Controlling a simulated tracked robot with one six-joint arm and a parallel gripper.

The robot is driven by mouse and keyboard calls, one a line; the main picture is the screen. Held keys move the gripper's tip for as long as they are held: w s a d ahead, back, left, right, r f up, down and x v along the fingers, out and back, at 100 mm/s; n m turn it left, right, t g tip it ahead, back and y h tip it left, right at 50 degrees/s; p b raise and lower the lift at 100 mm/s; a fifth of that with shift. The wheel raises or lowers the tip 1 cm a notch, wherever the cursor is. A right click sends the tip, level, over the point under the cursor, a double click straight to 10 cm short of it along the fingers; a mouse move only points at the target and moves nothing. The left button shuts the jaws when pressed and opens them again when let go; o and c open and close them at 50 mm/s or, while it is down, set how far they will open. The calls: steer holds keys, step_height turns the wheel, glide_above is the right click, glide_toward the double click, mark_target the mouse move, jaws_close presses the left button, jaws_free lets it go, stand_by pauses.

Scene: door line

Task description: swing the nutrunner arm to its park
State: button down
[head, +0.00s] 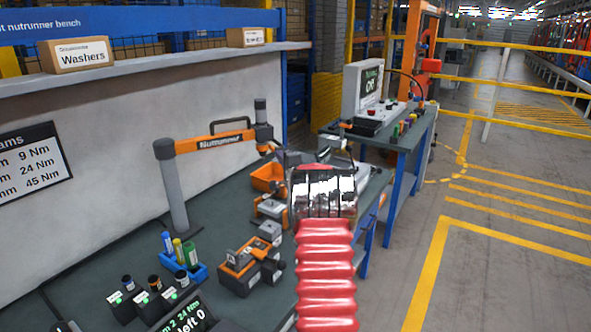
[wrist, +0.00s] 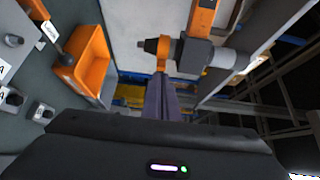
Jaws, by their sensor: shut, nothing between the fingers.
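The nutrunner arm (head: 215,143) is an orange beam on a grey upright post (head: 173,190) at the bench's back. Its beam runs right to a dark grey joint (head: 262,128), and a short orange link continues towards my wrist, where the rest is hidden. In the wrist view, the orange beam (wrist: 203,18) meets a grey cylindrical joint (wrist: 195,52) with an orange piece beside it. My gripper (wrist: 164,78) is shut and empty, its fingertips close to that orange piece; I cannot tell whether they touch.
An orange bin (head: 268,177) sits on the bench behind my wrist. Orange-and-grey fixtures (head: 240,268), a blue holder (head: 185,268) of coloured tubes and small dark-capped pots stand at the front left. A side bench with a monitor (head: 363,90) is at right. The aisle floor is clear.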

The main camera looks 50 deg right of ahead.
steer(key=s+d+v, duration=0.1)
steer(key=v, duration=1)
steer(key=shift+d, duration=0.3)
steer(key=shift+s, duration=0.1)
stand_by(0.4)
